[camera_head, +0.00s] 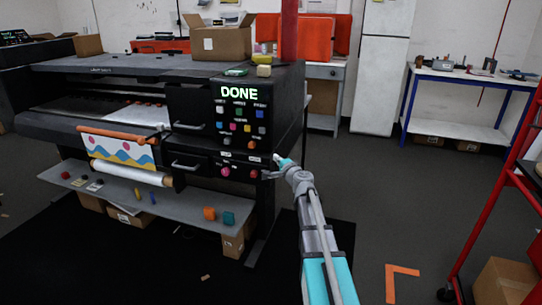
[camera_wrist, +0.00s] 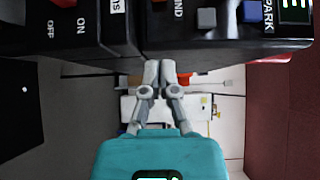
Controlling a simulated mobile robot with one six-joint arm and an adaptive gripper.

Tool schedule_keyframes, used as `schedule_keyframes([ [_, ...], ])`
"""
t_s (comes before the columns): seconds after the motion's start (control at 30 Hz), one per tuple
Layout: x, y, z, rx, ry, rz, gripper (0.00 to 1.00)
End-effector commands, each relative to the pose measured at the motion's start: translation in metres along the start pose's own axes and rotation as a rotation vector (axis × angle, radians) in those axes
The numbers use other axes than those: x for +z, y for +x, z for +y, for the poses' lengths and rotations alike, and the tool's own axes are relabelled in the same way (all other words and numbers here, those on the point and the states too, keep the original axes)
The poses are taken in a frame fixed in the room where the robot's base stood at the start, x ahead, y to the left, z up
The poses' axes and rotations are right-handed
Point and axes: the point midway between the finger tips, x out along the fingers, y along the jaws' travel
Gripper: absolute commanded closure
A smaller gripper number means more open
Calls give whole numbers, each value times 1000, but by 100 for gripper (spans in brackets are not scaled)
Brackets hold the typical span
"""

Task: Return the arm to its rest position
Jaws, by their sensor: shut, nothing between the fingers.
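My gripper (camera_wrist: 159,72) is shut with nothing between its grey fingers. In the wrist view the fingertips point at the dark lower edge of the printer's control panel (camera_wrist: 225,42), and I cannot tell whether they touch it. In the head view my gripper (camera_head: 277,158) is small and partly hidden, beside the right front edge of the large black printer (camera_head: 185,66). My arm (camera_head: 318,235) reaches up and forward from the bottom of the picture, with teal and grey links. The printer's display (camera_head: 239,93) reads DONE in green.
A printed sheet (camera_head: 122,151) hangs at the printer's front above a grey shelf (camera_head: 150,203) with small coloured objects. A red frame (camera_head: 497,190) stands at the right edge, and a white table (camera_head: 460,76) at the back right. The floor (camera_head: 400,190) between is mostly clear.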

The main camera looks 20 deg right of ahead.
Motion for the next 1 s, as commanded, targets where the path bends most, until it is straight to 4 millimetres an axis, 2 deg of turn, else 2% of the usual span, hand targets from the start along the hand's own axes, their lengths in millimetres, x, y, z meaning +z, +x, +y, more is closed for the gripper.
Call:
schedule_keyframes([
  [0.2,1,-10,0,0,0,-1,100],
  [0.77,4,-10,0,2,-4,-6,100],
  [0.87,12,-11,2,11,-22,-26,100],
  [1.0,40,-16,9,45,-89,-99,100],
])
